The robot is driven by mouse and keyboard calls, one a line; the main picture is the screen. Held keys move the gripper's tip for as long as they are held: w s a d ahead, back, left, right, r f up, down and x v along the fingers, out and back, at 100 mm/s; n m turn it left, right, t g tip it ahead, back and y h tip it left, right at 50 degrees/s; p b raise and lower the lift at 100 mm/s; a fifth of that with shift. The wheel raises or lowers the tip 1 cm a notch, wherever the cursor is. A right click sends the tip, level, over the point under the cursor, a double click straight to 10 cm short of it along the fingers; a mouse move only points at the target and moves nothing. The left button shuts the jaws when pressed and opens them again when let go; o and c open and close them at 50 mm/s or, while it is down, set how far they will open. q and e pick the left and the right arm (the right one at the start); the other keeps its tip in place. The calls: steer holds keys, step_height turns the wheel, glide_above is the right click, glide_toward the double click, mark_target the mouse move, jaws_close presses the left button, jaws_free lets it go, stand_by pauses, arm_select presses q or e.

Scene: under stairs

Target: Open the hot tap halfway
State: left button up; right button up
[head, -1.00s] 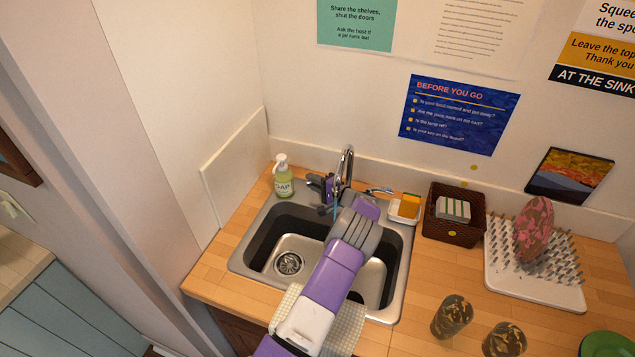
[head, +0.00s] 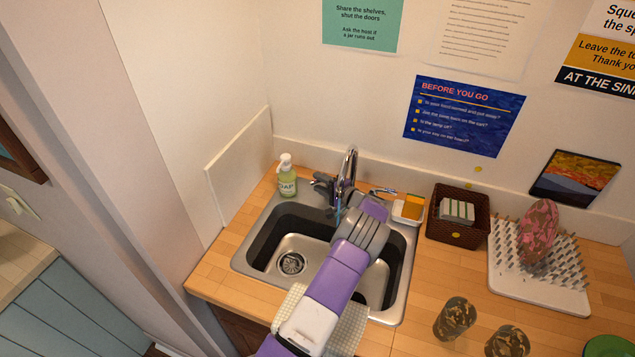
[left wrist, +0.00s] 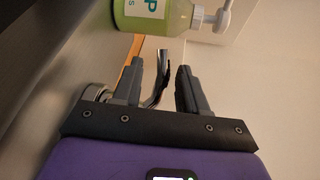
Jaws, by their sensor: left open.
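The chrome tap (head: 348,165) stands behind the sink (head: 240,262), with a lever on each side of its spout. The right lever (head: 383,191) is clear of my arm. My left gripper (head: 326,193) is at the left side of the tap, its fingers partly hidden behind the spout and my wrist. In the left wrist view my left gripper (left wrist: 160,68) is open, with a curved metal lever (left wrist: 158,82) between its fingers. I cannot tell whether either finger touches it. Which lever is hot does not show. My right gripper is out of view.
A green soap bottle (head: 287,180) stands close to the left of my gripper. A sponge dish (head: 408,210), a brown basket (head: 456,234) and a drying rack (head: 520,284) stand to the right. A cloth (head: 350,327) hangs over the sink's front edge.

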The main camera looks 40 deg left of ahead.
arm_select(q)
steer(key=d, duration=0.4)
steer(key=d+r, duration=0.1)
steer(key=shift+d, duration=0.4)
